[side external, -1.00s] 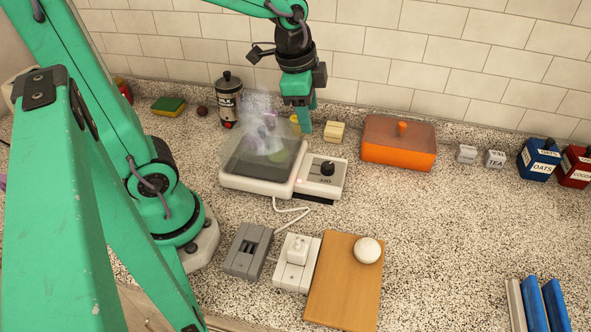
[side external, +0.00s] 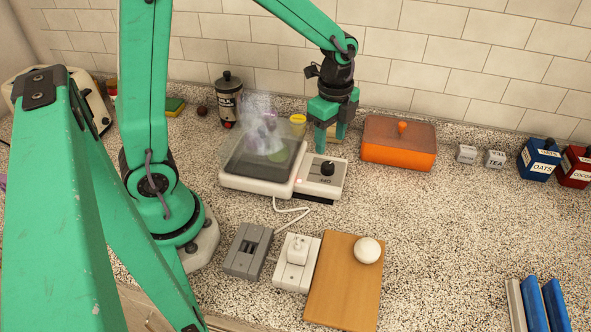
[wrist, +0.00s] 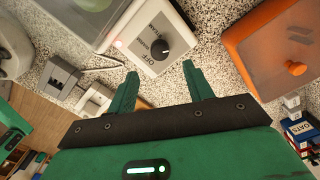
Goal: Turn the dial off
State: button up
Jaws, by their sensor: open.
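The black round dial (side external: 327,168) sits on the pale control panel (side external: 310,182) at the right side of a white appliance (side external: 245,182). The dial (wrist: 159,49) also shows in the wrist view, ahead of the fingertips, with the word OFF printed on the panel near it. Its exact pointer setting is hard to read. A small red light (wrist: 118,43) glows on the panel. My gripper (side external: 331,143) is open and empty, above and just behind the dial. In the wrist view my gripper (wrist: 160,70) has its two fingers apart, not around the dial.
A hazy, clear-lidded tray (side external: 262,150) adjoins the panel on the left. An orange lidded box (side external: 398,148) stands to the right. A grey switch (side external: 247,251), a white socket (side external: 292,270) and a wooden board (side external: 340,298) lie in front. Right counter is mostly free.

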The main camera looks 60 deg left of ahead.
aim_at(328, 165)
jog(key=shift+f, duration=3.8)
jog(key=shift+c, duration=0.4)
jog(key=c, duration=0.9)
